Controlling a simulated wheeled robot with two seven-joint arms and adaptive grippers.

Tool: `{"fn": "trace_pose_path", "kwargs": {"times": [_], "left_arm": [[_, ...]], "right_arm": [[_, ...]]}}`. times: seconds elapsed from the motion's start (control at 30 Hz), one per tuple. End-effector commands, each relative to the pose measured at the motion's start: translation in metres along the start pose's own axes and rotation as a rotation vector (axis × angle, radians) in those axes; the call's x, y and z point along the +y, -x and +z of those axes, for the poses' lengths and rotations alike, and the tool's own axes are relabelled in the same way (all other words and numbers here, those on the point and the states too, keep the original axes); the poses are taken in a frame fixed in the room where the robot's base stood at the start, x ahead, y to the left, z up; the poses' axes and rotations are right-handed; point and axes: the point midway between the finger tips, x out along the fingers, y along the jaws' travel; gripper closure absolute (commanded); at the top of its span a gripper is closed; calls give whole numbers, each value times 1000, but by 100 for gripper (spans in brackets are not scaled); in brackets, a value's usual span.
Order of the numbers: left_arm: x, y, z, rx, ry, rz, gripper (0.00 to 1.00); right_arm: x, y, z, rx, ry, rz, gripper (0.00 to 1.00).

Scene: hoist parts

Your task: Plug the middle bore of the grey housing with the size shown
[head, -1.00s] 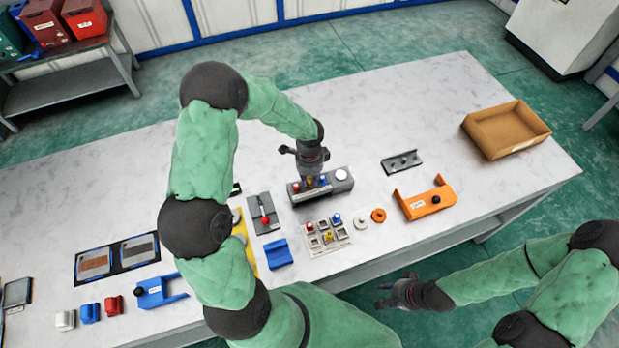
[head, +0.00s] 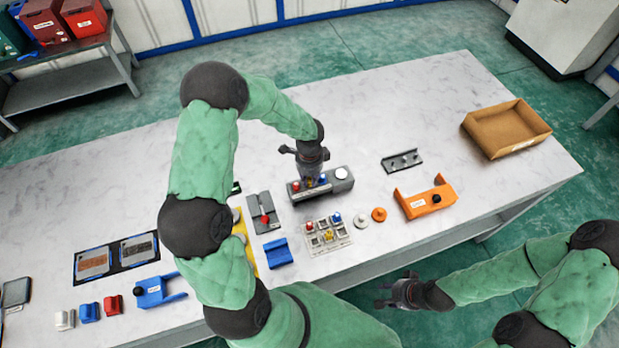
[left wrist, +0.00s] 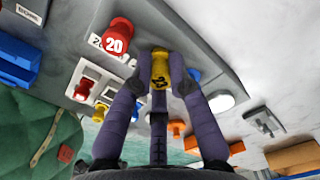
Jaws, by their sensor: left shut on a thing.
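My left gripper (left wrist: 162,88) points down over the housing and is shut on the yellow plug, which also shows in the left wrist view (left wrist: 160,66). The yellow plug is at the middle position; how deep it sits is hidden. The red plug in the left wrist view (left wrist: 117,37) reads 20; the yellow plug's number is unclear. My right gripper (head: 384,294) is open and empty off the table's front edge.
A white tray (head: 330,249) with red, yellow and blue plugs stands in front of the housing. A white disc (head: 361,221), an orange disc (head: 379,214), an orange bracket (head: 426,203), a grey rail (head: 402,161) and a cardboard box (head: 507,130) are to the right.

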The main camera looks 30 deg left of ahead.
Motion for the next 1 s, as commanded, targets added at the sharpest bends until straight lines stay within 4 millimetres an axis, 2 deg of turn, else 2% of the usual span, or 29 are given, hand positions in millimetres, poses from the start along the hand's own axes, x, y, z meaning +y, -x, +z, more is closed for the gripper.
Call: {"fn": "trace_pose_path", "kwargs": {"times": [1.0], "left_arm": [[0, -7, 0, 0, 0, 0, 98]], "right_arm": [[2, -4, 0, 0, 0, 0, 60]]}}
